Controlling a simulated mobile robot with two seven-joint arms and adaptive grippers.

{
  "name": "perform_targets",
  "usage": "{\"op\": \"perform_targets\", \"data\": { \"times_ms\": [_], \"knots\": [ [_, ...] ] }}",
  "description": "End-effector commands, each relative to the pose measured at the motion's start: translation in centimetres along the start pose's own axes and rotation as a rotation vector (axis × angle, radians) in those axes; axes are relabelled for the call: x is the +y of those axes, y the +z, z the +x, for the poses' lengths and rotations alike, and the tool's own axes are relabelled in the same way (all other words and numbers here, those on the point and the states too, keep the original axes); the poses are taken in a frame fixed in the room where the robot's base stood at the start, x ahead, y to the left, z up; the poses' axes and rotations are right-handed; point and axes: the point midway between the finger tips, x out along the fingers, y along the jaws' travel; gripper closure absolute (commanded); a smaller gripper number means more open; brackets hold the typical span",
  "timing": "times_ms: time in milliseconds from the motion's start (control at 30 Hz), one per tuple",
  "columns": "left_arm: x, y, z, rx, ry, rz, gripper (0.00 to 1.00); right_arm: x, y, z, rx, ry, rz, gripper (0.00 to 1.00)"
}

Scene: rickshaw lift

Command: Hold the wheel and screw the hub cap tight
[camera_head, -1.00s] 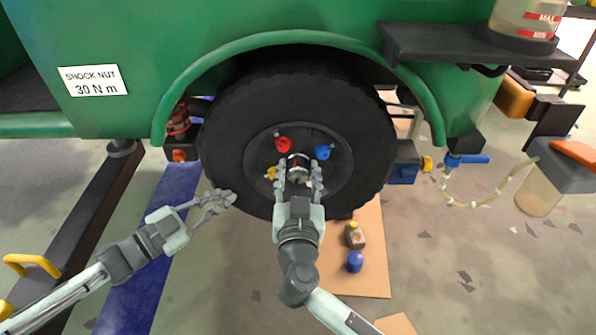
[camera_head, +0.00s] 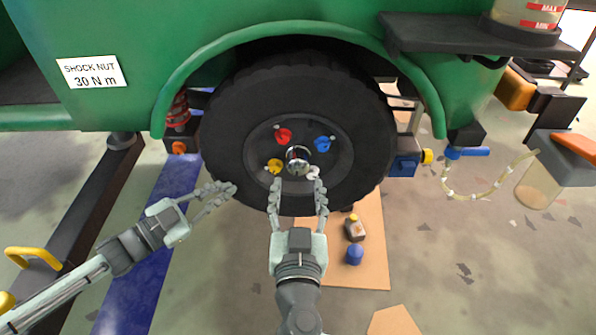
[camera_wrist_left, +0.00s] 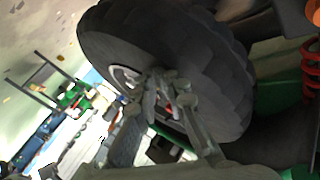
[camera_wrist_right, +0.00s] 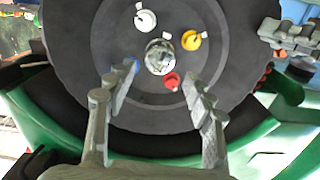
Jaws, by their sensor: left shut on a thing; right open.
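The wheel (camera_head: 232,120) is mounted under the green arch, its black tyre facing me. The silver hub cap (camera_head: 297,160) sits at its centre, and also shows in the right wrist view (camera_wrist_right: 159,57). My left gripper (camera_head: 230,190) is shut on the wheel at the tyre's lower left edge; the exact contact is hard to see. It shows against the tyre in the left wrist view (camera_wrist_left: 168,98). My right gripper (camera_head: 298,186) is open and empty, just below and in front of the hub cap, apart from it. Its fingers straddle the cap's line in the right wrist view.
Red (camera_head: 283,135), blue (camera_head: 322,144), yellow (camera_head: 274,166) and white (camera_head: 312,173) knobs ring the hub cap. A cardboard sheet (camera_head: 365,272) below bears a small bottle (camera_head: 355,228) and a blue cap (camera_head: 354,254). A black shelf (camera_head: 440,45) juts out at upper right.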

Motion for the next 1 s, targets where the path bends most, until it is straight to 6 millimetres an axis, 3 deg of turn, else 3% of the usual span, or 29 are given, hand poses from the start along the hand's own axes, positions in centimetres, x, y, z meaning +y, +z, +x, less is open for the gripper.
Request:
{"op": "perform_targets", "data": {
  "times_ms": [100,300,733,1000],
  "knots": [
    [-0.6,-0.1,0.1,0.001,-0.008,0.004,1.0,0.0,0.1,-2.3,-0.002,0.0,0.001,0.47],
    [-0.6,-0.1,0.1,0.001,-0.008,0.004,1.0,0.0,0.0,-4.3,0.0,0.001,0.0,0.47],
    [-0.5,-0.2,0.0,0.001,-0.008,0.003,1.0,0.0,-0.2,-4.6,0.002,0.001,0.0,0.47],
    [1.1,-1.0,-1.5,0.0,-0.003,-0.001,1.0,-0.1,-1.5,-4.6,0.002,0.001,0.0,0.47]
  ]
}}
